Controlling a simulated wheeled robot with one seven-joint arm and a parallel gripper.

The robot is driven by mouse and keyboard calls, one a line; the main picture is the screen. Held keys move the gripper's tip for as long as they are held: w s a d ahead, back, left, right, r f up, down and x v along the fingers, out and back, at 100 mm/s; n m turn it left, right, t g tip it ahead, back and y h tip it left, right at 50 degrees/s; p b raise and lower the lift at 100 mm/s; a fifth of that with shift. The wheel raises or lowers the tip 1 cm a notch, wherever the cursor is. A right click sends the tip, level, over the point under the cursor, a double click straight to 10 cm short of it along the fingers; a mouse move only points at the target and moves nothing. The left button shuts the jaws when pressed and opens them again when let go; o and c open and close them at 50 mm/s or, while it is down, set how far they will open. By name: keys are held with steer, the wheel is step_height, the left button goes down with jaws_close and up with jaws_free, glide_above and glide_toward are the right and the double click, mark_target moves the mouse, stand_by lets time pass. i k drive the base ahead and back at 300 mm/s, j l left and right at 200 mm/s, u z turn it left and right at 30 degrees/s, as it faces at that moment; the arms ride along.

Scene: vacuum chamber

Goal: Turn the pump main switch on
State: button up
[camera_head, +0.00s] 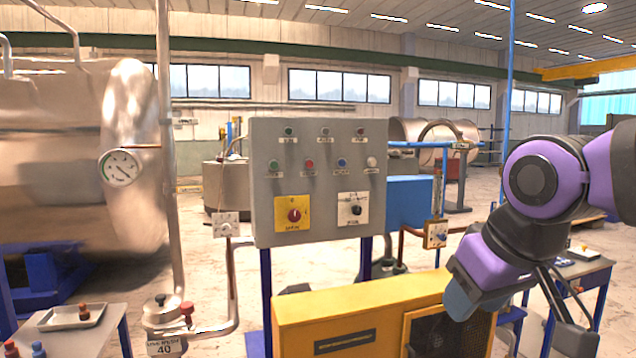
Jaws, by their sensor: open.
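A grey control panel (262,150) stands upright on blue posts in the middle of the view. Low on its left half is a red rotary knob (294,215) on a yellow plate, which looks like a main switch; its label is too small to read surely. To its right is a black rotary knob (356,210) on a white plate. I cannot tell the red knob's setting for sure. My purple and black arm is at the right, apart from the panel.
Several buttons and lamps fill the panel's upper part. A yellow machine housing (360,306) stands below and in front of the panel. A steel tank with a gauge (120,167) and a vertical pipe (165,130) are at the left. A small table with a tray (72,316) is at lower left.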

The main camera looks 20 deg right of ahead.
mark_target(294, 216)
steer(key=i+j+z, duration=0.1)
steer(key=i+z, duration=0.15)
steer(key=i, duration=0.25)
steer(key=i+j+z, duration=0.15)
steer(key=i+z, duration=0.15)
steer(key=i, duration=0.25)
